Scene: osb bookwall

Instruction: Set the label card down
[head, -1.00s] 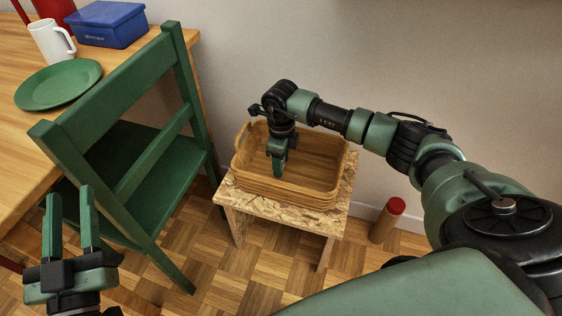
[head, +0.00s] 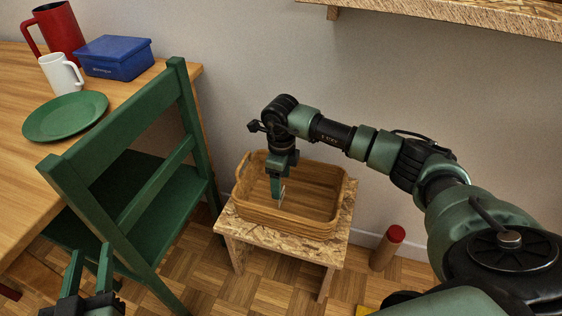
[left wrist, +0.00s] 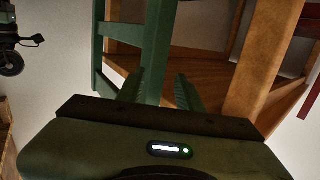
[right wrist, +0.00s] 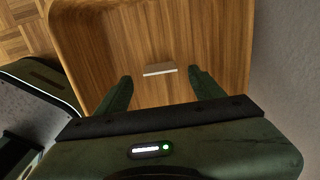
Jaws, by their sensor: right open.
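The label card (right wrist: 160,70) is a small pale strip between and just beyond my right fingertips in the right wrist view. A thin pale sliver of it (head: 282,195) shows at the fingertips in the head view. My right gripper (head: 276,190) points down inside the wooden basket (head: 325,180). Its fingers stand apart on both sides of the card in the right wrist view (right wrist: 160,83). I cannot tell whether the card touches the basket floor. My left gripper (head: 90,268) is open and empty, near the green chair.
The basket stands on a small chipboard stool (head: 232,228). A green chair (head: 125,190) is at left, by a wooden table (head: 25,165) with a green plate (head: 65,117), white mug (head: 60,75), red jug (head: 57,35) and blue box (head: 115,58). A red-topped cylinder (head: 387,248) stands on the floor.

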